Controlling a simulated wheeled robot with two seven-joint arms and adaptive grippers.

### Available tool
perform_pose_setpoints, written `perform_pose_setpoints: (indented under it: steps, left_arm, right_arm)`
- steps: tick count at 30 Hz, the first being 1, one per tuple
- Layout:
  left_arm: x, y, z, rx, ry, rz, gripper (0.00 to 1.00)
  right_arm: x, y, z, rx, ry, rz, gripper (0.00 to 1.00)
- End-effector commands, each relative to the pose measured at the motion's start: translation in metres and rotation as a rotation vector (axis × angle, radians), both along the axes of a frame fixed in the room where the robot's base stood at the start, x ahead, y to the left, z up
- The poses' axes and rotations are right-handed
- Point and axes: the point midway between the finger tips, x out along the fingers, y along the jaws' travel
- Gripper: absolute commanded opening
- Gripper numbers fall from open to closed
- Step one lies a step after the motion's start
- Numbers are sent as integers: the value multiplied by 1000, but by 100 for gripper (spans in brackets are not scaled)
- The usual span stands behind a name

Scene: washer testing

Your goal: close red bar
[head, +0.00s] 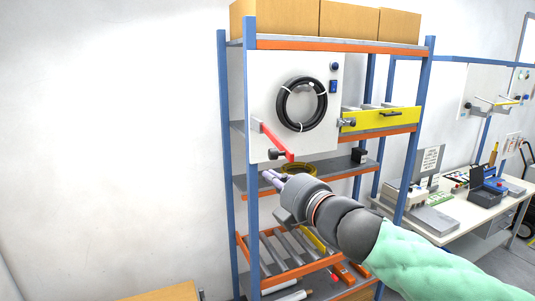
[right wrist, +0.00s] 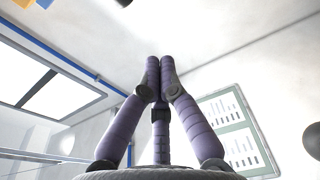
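The red bar (head: 277,142) is on the left part of a white panel (head: 262,80) in the head view. It stands out from the panel, slanting down and right to its near end. My right gripper (head: 268,176) is just below and left of that near end, with its fingertips pointing left. The tips appear apart from the bar, though depth is hard to judge. In the right wrist view the purple fingers of this gripper (right wrist: 160,66) meet at their tips, with nothing seen between them. The bar is not seen in the right wrist view. My left gripper is not in view.
The panel, with a coiled black hose (head: 281,106), sits in a blue and orange shelf rack (head: 251,150). A black fitting (head: 277,155) is close to the bar. Bare white wall lies left of the rack.

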Motion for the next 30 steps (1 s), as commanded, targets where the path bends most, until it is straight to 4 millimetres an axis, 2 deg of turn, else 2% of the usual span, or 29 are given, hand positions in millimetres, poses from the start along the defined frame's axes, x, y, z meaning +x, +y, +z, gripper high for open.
perform_pose_setpoints:
  steps: [5, 21, 24, 30]
  left_arm:
    - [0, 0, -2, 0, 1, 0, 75]
    - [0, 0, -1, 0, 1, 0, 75]
    - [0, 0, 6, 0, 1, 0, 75]
    - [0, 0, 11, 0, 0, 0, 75]
  right_arm:
    - [7, 6, 4, -9, -12, 0, 0]
    - [84, 54, 4, -6, -10, 1, 0]
    - [88, 35, 7, -5, -11, -4, 0]
    - [91, 17, 5, -5, -10, -2, 0]
